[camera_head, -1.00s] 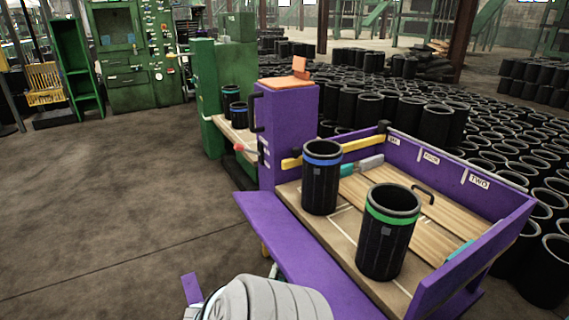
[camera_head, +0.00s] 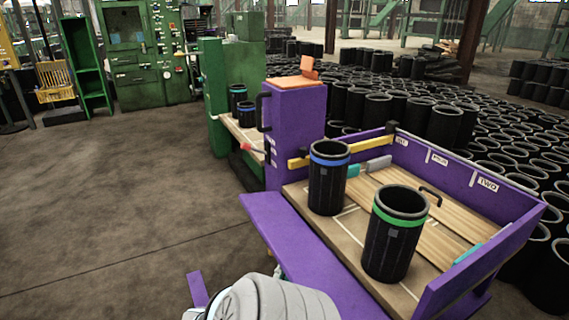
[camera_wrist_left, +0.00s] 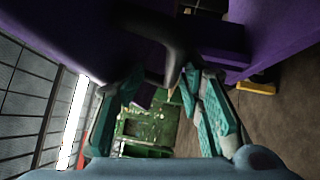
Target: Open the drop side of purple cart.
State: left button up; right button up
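The purple cart (camera_head: 295,130) stands right of centre in the head view. Its long purple side panel (camera_head: 300,255) on the near side is folded outward and lies about flat, below the level of the cart's rim. A grey sleeved arm of mine shows at the bottom, partly over the view of this panel. My left gripper (camera_wrist_left: 164,80) shows in the left wrist view with its teal fingers apart. A black curved handle (camera_wrist_left: 170,50) reaches down at the gap between the fingertips, with purple surfaces around it; contact cannot be told. My right gripper is not in view.
Two black sleeves, one blue-banded (camera_head: 328,178) and one green-banded (camera_head: 394,235), stand on the cart's wooden deck. A green machine (camera_head: 230,90) stands behind the cart. Many black sleeves (camera_head: 450,125) fill the floor at right. The floor at left (camera_head: 120,220) is clear.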

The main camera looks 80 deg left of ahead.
pick_arm(q)
jog(key=v, duration=0.9)
jog(key=shift+s+d, duration=0.2)
jog(key=shift+c, duration=0.4)
